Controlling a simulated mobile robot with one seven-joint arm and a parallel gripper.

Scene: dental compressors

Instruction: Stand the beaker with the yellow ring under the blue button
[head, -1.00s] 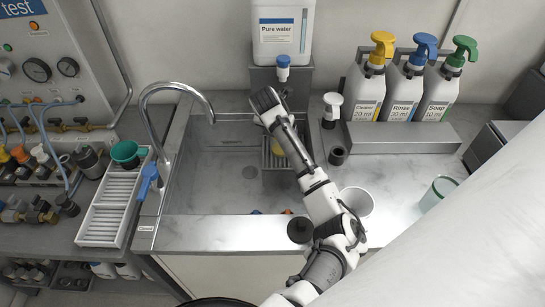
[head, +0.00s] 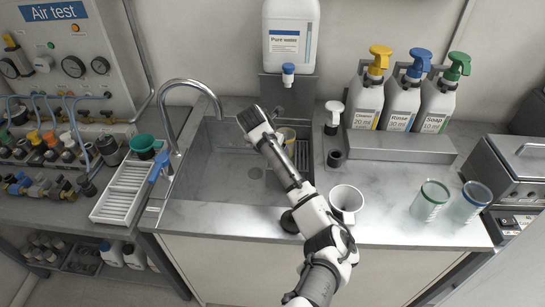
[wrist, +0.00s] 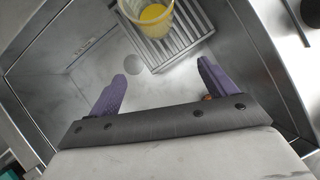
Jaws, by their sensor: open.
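The beaker with the yellow ring (head: 287,136) is clear and stands on the slatted drip grate (head: 303,156) in front of the water container. In the wrist view the beaker (wrist: 150,18) is at the top edge, partly cut off, with yellow showing in it. The blue button (head: 288,70) is on the tap of the Pure water container (head: 290,35), above the grate. My gripper (wrist: 160,82) is open and empty, with purple fingers apart from the beaker. In the head view my arm's end is just left of the beaker; the fingers are hidden there.
A steel sink (head: 225,170) with a curved faucet (head: 200,88) lies left of the grate. Three pump bottles (head: 402,95) stand at the back right. A white cup (head: 346,200), a green-ringed beaker (head: 428,200) and a blue-ringed beaker (head: 470,202) stand on the right counter.

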